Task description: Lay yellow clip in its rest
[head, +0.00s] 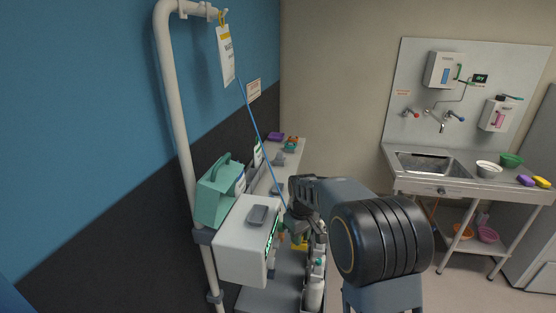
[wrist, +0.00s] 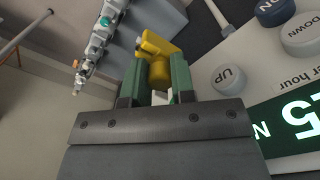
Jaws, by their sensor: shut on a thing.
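My gripper (wrist: 160,84) has green fingers and is shut on the yellow clip (wrist: 158,46) in the wrist view. The clip's wider end sticks out beyond the fingertips. In the head view my gripper (head: 290,226) is beside the display face of the white pump (head: 240,268), partly hidden by my arm. A yellow patch shows just below it there; I cannot tell whether it is the clip. The pump's buttons and green display (wrist: 292,128) are close on the right in the wrist view. I cannot make out the clip's rest for certain.
A grey shallow piece (head: 258,214) lies on the pump. A teal box (head: 214,194) stands behind it, by the white pole (head: 178,120). A blue line (head: 256,130) runs from the hanging bag (head: 226,56) down towards my gripper. Bottles (head: 315,292) stand below.

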